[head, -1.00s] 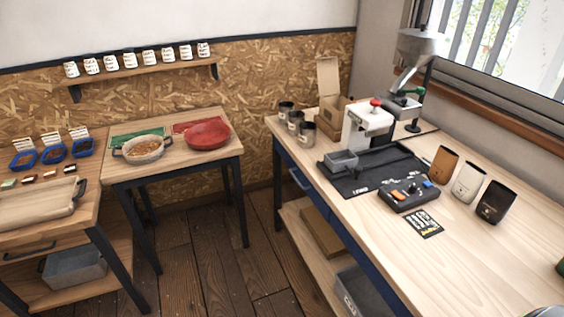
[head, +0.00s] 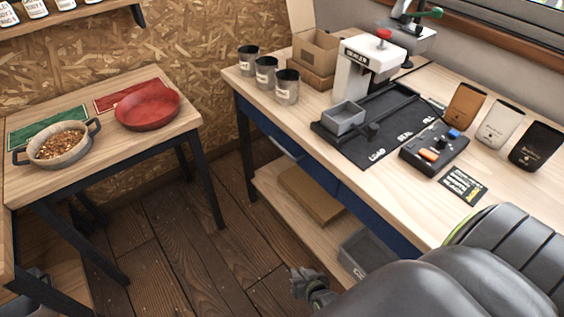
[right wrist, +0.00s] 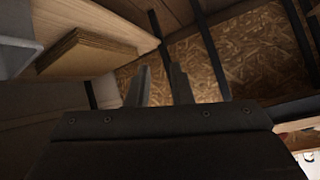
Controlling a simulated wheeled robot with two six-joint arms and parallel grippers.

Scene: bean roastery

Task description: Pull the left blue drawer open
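The left blue drawer (head: 259,121) is set under the wooden top of the workbench (head: 265,95) in the head view. It looks shut flush with the bench front. Its pale handle (head: 287,148) shows near its right part. My right gripper (head: 308,283) is low in front of the bench, below and to the right of the handle, and apart from it. In the right wrist view its two fingers (right wrist: 160,82) stand apart with nothing between them.
A second blue drawer front (head: 370,215) is further right. Below, the lower shelf (head: 270,186) holds a flat cardboard piece (head: 312,194) and a grey bin (head: 366,253). A side table (head: 190,118) with a red bowl (head: 147,109) stands left. Floor between is clear.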

